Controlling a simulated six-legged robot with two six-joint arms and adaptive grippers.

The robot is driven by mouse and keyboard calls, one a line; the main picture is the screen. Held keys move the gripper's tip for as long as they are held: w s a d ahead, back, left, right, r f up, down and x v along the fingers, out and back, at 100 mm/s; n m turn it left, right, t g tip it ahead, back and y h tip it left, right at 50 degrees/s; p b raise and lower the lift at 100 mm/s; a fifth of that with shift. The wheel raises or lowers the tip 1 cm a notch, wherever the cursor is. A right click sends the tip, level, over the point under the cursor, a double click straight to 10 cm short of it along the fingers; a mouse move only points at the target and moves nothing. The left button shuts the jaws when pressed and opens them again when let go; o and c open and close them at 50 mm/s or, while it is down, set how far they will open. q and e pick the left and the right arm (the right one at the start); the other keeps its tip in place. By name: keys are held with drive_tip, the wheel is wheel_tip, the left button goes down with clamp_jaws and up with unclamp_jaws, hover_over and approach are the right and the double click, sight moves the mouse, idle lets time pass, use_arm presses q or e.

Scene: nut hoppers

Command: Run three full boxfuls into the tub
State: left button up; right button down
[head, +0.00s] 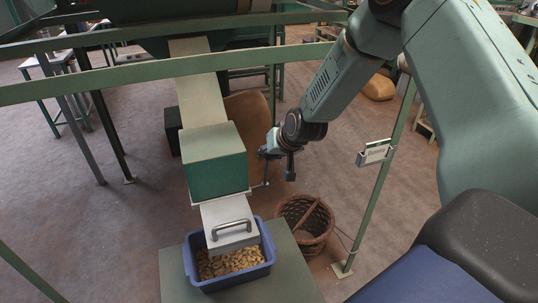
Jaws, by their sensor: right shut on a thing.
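A blue tub (266,262) with nuts (232,262) in it stands on a grey-green stand, below the chute's mouth. Above it is a green box (217,172) in line with a pale sloping chute (201,92). A light plate with a grey bar handle (231,226) is at the lower end, over the back part of the tub. My right gripper (276,160) is just right of the green box, shut at the upper end of a thin lever (265,184); the grip itself is small and partly hidden. The inside of the box is hidden. My left gripper is out of view.
A wicker basket (305,224) stands on the floor right of the stand (290,262). A sack (378,88) lies farther back.

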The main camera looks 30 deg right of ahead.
drive_tip(key=shift+w+d+r, duration=0.1)
drive_tip(key=shift+w+r, duration=0.3)
drive_tip(key=shift+w, duration=0.05)
drive_tip(key=c, duration=1.4)
unclamp_jaws()
drive_tip(key=o, duration=0.4)
drive_tip(key=shift+s, duration=0.35)
drive_tip(key=shift+f, duration=0.1)
drive_tip(key=shift+w+f, duration=0.15)
drive_tip(key=v, duration=1.2)
